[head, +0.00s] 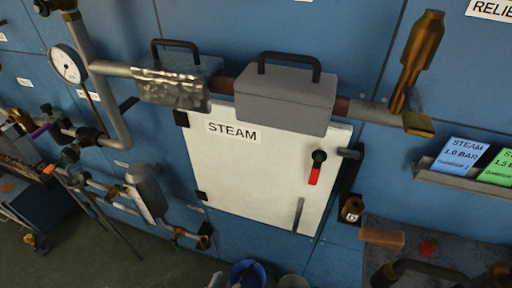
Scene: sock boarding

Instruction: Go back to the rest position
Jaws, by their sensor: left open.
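My left gripper is hard to pick out among the dark fittings at the left side of the head view, and its fingertips are not clear. I see nothing held in it. My right gripper is not to be seen. A cream panel (259,172) marked STEAM is fixed to the blue wall. It has a black knob with a red pointer (315,168) and a grey lever handle (298,214). I cannot make out any sock.
Above the panel runs a pipe with a grey handled box (285,102), a silvery wrapped section (172,89) and a brass valve (417,50). A gauge (67,64) hangs left. A ledge (461,180) holds blue and green cards. A blue bucket (236,270) is below.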

